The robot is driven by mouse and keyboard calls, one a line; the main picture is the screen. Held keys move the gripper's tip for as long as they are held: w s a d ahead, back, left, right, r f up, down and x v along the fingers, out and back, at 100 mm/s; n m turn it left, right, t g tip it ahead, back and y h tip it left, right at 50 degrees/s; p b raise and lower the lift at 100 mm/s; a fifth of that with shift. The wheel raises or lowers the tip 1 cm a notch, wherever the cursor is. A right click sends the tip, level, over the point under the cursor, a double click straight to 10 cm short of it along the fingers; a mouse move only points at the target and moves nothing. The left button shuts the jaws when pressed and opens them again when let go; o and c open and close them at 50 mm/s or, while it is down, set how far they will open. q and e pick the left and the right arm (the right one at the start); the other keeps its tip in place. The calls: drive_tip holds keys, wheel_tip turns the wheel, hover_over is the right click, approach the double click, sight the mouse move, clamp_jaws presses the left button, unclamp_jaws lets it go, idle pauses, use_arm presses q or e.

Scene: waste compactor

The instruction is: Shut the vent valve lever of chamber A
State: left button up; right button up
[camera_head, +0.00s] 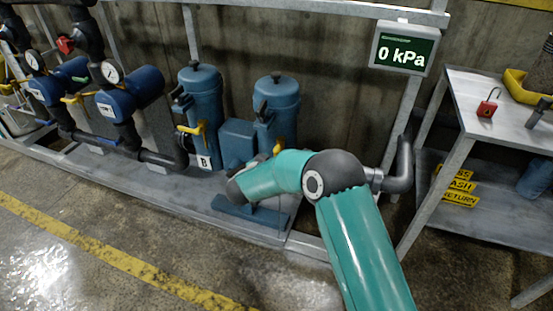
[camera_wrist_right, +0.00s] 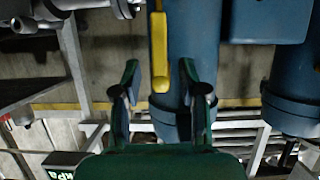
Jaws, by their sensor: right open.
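Two blue chamber vessels stand by the wall in the head view. The left vessel (camera_head: 201,95) carries a B label (camera_head: 204,162) and a yellow lever (camera_head: 190,129). The right vessel (camera_head: 277,97), apparently chamber A, shows part of a yellow lever (camera_head: 279,146) above my right arm; its label is hidden. In the right wrist view, which is upside down, my right gripper (camera_wrist_right: 160,70) is open. A yellow lever (camera_wrist_right: 159,45) lies between its fingers, in line with the vessel (camera_wrist_right: 192,60) behind. No finger visibly touches it. The head view hides this gripper behind my arm.
A blue box (camera_head: 238,143) sits between the vessels. A grey display (camera_head: 402,48) reads 0 kPa. A bent dark pipe (camera_head: 403,165) stands right of my arm. A metal table (camera_head: 500,105) with a red padlock (camera_head: 487,107) is at the right. The front floor is clear.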

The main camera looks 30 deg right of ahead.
drive_tip(key=shift+x, duration=2)
clamp_jaws()
